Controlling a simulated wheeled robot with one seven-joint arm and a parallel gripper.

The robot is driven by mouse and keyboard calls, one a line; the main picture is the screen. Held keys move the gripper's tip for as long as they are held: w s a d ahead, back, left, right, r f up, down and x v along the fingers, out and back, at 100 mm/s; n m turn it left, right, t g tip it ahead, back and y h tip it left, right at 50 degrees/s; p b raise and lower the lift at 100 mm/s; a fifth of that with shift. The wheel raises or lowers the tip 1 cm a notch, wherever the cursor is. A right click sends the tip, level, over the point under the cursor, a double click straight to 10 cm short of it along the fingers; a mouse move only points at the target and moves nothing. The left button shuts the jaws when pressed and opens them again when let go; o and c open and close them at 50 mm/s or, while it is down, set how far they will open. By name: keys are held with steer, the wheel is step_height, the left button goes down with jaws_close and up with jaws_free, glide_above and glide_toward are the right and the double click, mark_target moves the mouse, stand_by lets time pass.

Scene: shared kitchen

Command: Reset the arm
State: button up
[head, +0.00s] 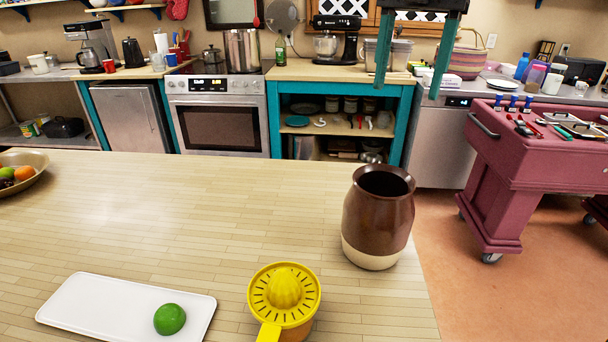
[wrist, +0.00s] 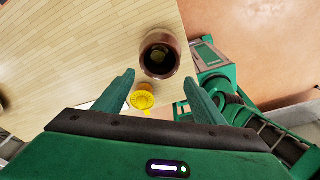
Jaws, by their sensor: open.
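My gripper (head: 410,88) hangs high at the top of the head view, its two teal fingers pointing down and spread apart with nothing between them. In the wrist view, the open fingers (wrist: 158,82) frame the near part of the view, well above the wooden table (wrist: 85,50). The brown crock (head: 378,220) with a cream base stands upright on the table at its right edge. It also shows in the wrist view (wrist: 147,65), beyond the fingertips and apart from them. A yellow citrus juicer (head: 284,290) stands nearer, left of the crock.
A white board (head: 100,308) with a green lime (head: 169,319) lies at the table's near left. A fruit bowl (head: 22,182) sits at the far left. A maroon cart (head: 500,180) stands right of the table. The table's middle is clear.

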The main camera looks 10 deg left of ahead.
steer(key=s+d+f+m+g+h, duration=0.1)
steer(key=s+d+f+m, duration=0.15)
steer(key=f+m, duration=0.45)
steer(key=s+d+f+m, duration=0.1)
steer(key=d+f+m, duration=0.2)
steer(key=f+m, duration=0.35)
steer(key=s+d+f+m+t, duration=0.1)
steer(key=s+d+f+m, duration=0.7)
steer(key=s+d+m, duration=0.3)
steer(key=s+d+f+m+t, duration=0.1)
steer(key=s+d+f+m, duration=0.7)
steer(key=s+d+m, duration=0.3)
steer(key=shift+d+m+t, duration=0.3)
steer(key=shift+d+m, duration=0.15)
steer(key=shift+d, duration=0.7)
steer(key=shift+w, duration=0.1)
steer(key=shift+w+f, duration=0.25)
steer(key=shift+w, duration=0.35)
